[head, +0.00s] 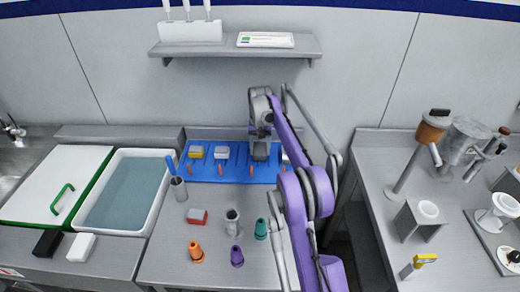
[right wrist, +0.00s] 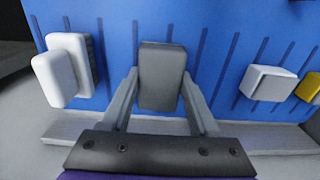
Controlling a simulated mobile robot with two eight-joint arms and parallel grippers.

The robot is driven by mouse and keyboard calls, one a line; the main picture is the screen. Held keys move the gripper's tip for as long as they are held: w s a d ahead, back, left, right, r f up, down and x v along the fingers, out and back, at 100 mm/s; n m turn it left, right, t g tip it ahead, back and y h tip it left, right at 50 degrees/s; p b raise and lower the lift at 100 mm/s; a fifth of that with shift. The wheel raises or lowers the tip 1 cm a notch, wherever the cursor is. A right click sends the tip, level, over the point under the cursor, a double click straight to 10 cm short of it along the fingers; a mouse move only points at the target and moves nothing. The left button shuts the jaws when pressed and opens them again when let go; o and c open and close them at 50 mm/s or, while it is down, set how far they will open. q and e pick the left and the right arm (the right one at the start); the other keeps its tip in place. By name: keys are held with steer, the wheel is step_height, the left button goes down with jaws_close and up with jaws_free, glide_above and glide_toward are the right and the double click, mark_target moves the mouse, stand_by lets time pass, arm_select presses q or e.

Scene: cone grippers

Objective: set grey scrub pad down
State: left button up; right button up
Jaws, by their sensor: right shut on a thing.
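My right gripper (head: 260,146) is over the right part of the blue ribbed tray (head: 233,176). In the right wrist view, its two fingers (right wrist: 161,100) are shut on the grey scrub pad (right wrist: 162,72), one on each side. The pad also shows below the gripper in the head view (head: 260,153), partly covered. It is in front of the blue surface in the wrist view; I cannot tell whether it touches it. My left gripper is not in view.
On the tray are a yellow pad (head: 195,152) and a light grey pad (head: 221,152). A white piece (right wrist: 68,70) is close beside my gripper. A water basin (head: 128,195) is left.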

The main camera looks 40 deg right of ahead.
mark_target(260, 149)
steer(key=shift+f, duration=0.1)
steer(key=o, duration=1.3)
step_height(260, 149, up, 8)
steer(key=shift+f+p, duration=0.1)
steer(key=shift+p, duration=0.35)
